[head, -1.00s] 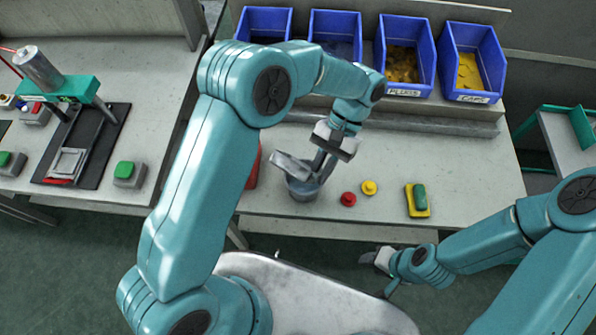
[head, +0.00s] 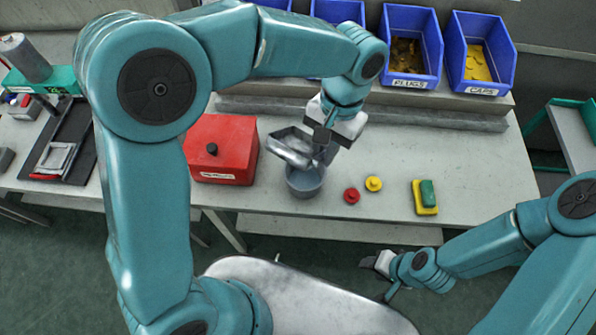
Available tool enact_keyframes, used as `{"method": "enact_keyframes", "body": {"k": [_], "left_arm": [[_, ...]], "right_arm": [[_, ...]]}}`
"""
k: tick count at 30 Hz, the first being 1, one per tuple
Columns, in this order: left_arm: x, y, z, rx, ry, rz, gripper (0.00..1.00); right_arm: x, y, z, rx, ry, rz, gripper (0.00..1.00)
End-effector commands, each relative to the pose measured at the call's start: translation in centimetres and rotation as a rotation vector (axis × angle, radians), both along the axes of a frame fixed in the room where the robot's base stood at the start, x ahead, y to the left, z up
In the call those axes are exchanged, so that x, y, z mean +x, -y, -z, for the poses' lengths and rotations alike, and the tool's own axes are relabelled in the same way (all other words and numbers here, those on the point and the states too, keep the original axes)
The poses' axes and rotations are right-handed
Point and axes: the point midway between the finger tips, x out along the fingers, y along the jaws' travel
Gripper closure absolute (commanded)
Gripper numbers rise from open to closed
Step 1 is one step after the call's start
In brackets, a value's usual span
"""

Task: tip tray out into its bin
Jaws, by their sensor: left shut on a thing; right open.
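A small grey metal tray (head: 290,147) is held by its right end in my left gripper (head: 322,150), which is shut on it. The tray is tilted, and its inside shows pale grey; I cannot tell whether anything lies in it. It is above and slightly left of a round grey pot (head: 305,184) on the bench, overlapping the pot's rim in the view. Blue bins stand at the back, among them one labelled PLUGS (head: 409,83) and one labelled CAPS (head: 481,91); both hold yellowish parts. My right gripper (head: 379,262) is open and empty, in front of the bench.
A red box (head: 240,150) with a black knob stands left of the pot. A red knob (head: 351,196), a yellow knob (head: 373,184) and a yellow-green sponge (head: 425,199) lie to the right. The bench (head: 460,160) is clear at right. A press station (head: 60,130) stands left.

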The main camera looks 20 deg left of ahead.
Motion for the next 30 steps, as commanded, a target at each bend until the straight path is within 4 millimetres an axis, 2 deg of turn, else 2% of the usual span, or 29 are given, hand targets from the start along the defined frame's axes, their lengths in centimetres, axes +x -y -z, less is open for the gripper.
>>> {"method": "enact_keyframes", "body": {"k": [6, 14, 19, 26, 30], "left_arm": [[0.0, 0.0, -0.2, -0.035, 0.136, 0.002, 1.0], [0.0, 0.0, -1.1, -0.06, 0.24, 0.001, 1.0], [0.0, 0.0, -1.5, -0.091, 0.362, 0.002, 1.0], [0.0, 0.0, -2.3, -0.11, 0.437, 0.001, 1.0], [0.0, 0.0, -2.4, -0.136, 0.53, 0.001, 1.0]], "right_arm": [[0.0, 0.0, 3.0, 0.0, 0.0, 0.0, 0.54], [0.0, 0.0, 4.6, 0.0, 0.001, 0.0, 0.54], [0.0, 0.0, 7.3, 0.0, 0.0, 0.0, 0.54], [0.0, 0.0, 8.4, 0.0, 0.001, 0.0, 0.54], [0.0, 0.0, 10.8, 0.0, 0.0, 0.0, 0.54]]}}
